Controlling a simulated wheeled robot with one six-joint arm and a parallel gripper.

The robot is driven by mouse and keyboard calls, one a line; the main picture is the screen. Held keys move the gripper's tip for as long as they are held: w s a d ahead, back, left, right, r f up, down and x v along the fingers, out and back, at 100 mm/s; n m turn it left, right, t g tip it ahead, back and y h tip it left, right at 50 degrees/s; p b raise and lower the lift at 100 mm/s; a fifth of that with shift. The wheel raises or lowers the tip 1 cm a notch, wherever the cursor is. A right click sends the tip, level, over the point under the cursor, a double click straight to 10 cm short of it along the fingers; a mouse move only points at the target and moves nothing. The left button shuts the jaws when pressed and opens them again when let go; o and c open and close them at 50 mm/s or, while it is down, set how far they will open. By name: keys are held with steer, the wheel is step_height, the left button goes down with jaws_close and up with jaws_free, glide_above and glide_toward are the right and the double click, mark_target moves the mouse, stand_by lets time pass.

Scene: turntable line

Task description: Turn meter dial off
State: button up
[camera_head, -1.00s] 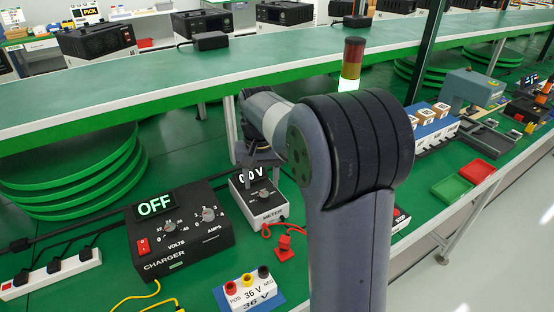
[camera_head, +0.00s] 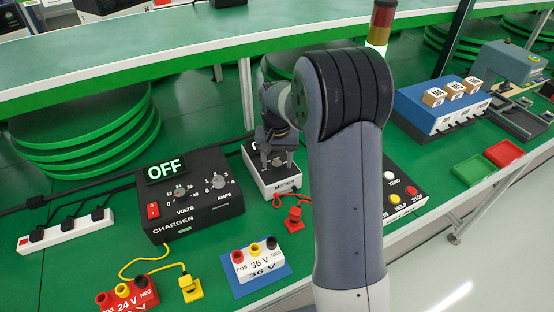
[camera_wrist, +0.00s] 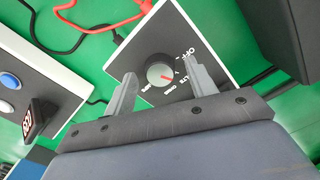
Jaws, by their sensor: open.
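The meter (camera_head: 282,184), a white box with a black top, stands on the green bench in the head view. My gripper (camera_head: 277,158) is over it, hiding most of its display. In the wrist view the meter's face (camera_wrist: 203,43) shows a round grey dial (camera_wrist: 160,73) with a red pointer mark. The mark points right, toward the volts lettering and away from the OFF lettering. My gripper (camera_wrist: 160,75) is open, one finger on each side of the dial. I cannot tell whether the fingers touch it.
The charger (camera_head: 192,193), reading OFF, stands left of the meter. A red plug (camera_head: 294,220) and a 36 V block (camera_head: 256,260) are in front. A button panel (camera_head: 403,192) is right, partly behind my arm. The green shelf (camera_head: 170,68) runs behind.

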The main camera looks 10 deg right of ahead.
steer(key=shift+f, duration=0.1)
steer(key=shift+c, duration=0.3)
steer(key=c, duration=0.9)
steer(key=shift+n, duration=0.3)
steer(key=n+p, duration=0.1)
steer(key=n, duration=0.3)
steer(key=shift+n+p, duration=0.4)
steer(key=shift+n, duration=2.3)
steer(key=o, duration=1)
steer(key=shift+c, duration=0.2)
